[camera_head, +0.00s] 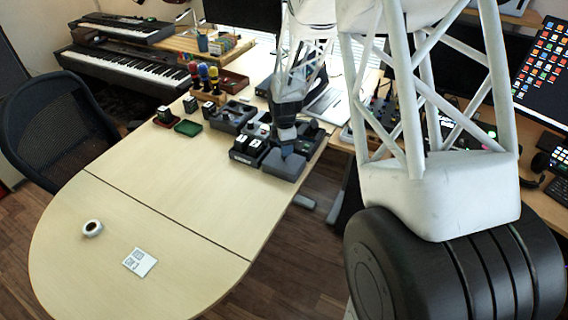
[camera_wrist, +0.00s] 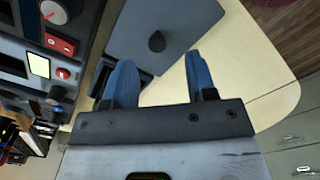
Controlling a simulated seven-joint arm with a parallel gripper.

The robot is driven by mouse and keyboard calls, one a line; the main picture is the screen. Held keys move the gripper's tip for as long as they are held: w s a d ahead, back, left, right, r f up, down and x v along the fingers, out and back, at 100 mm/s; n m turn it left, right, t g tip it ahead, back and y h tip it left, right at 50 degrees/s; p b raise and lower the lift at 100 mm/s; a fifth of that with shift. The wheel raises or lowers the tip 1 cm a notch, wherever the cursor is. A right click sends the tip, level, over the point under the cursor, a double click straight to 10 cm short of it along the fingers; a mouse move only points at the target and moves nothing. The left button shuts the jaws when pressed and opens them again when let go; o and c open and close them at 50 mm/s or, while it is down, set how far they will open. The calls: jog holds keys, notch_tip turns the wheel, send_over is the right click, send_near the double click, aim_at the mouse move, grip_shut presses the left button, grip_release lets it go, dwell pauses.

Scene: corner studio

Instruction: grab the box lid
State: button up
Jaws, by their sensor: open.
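The box lid (camera_wrist: 185,25) is a flat grey panel with a small dark round knob (camera_wrist: 157,41) in the wrist view. In the head view the lid (camera_head: 283,167) lies near the table's edge, partly covered by my gripper. My gripper (camera_head: 287,150) points down over it. In the wrist view its two blue fingers (camera_wrist: 159,57) are apart, with the knob beyond and between their tips. Nothing is held. I cannot tell the exact height of the fingertips above the lid.
Dark devices with knobs and buttons (camera_wrist: 62,40) stand close beside the lid. The wooden table (camera_head: 150,215) is mostly clear at its front, with a tape roll (camera_head: 92,228) and a printed card (camera_head: 139,262). A laptop (camera_head: 328,104) stands behind the gripper.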

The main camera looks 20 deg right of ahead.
jog(key=shift+f, duration=0.1)
jog(key=shift+w+f, duration=0.15)
jog(key=shift+f, duration=2.4)
grip_shut()
jog(key=shift+r, duration=0.15)
jog(key=shift+r, duration=0.7)
notch_tip(320, 180, up, 2)
jog(key=shift+r, duration=0.1)
jog(key=s+a+r, duration=0.1)
jog(key=s, duration=1.5)
jog(key=shift+a, duration=0.2)
